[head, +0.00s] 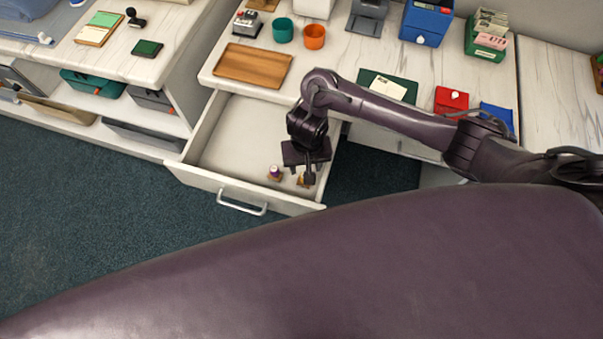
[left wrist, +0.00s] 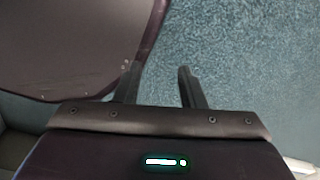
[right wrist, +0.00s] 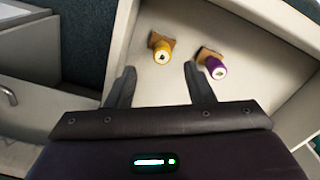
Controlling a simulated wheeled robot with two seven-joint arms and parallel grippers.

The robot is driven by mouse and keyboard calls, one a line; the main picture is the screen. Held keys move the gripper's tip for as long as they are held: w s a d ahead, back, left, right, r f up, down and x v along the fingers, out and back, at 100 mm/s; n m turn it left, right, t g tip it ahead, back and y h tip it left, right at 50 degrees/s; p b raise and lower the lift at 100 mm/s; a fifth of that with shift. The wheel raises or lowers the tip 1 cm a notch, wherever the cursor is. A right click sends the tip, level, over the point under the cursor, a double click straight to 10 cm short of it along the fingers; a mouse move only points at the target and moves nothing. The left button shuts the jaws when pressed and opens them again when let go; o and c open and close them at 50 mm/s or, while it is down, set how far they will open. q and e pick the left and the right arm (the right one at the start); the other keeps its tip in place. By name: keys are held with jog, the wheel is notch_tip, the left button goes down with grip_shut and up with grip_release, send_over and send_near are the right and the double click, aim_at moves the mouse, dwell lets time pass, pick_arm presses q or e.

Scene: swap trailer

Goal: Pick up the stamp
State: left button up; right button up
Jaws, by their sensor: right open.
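Two small stamps with wooden bases lie in the open drawer (head: 230,135). One has a purple handle (head: 275,172) and shows at the right of the right wrist view (right wrist: 215,67). The other is yellow (head: 301,181) and shows near the middle of the right wrist view (right wrist: 161,50). My right gripper (head: 303,171) is open and empty above the drawer, over the yellow stamp and partly hiding it in the head view. My left gripper (left wrist: 159,66) is open and empty over the blue-green carpet. A dark stamp (head: 135,18) stands on the left counter.
The drawer's front and side walls stand around the stamps. A dark green pad (head: 146,48) lies on the left counter.

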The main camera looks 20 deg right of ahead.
jog(key=shift+s+f+b, duration=0.15)
jog(key=shift+f+b, duration=0.2)
jog(key=shift+f, duration=0.35)
jog(key=shift+s+a+f+b, duration=0.1)
jog(key=shift+s+f+b, duration=0.1)
jog(key=shift+f+b, duration=0.1)
jog(key=f, duration=0.1)
jog(key=f+b, duration=0.1)
jog(key=f, duration=0.2)
jog(key=shift+w+f+b, duration=0.2)
jog(key=shift+w+b, duration=0.1)
jog(key=shift+b, duration=0.1)
jog(key=shift+f, duration=0.3)
pick_arm(q)
jog(key=f, duration=0.3)
jog(key=shift+s+f, duration=0.35)
pick_arm(e)
jog(key=shift+a, duration=0.1)
grip_shut()
jog(key=shift+r, duration=0.1)
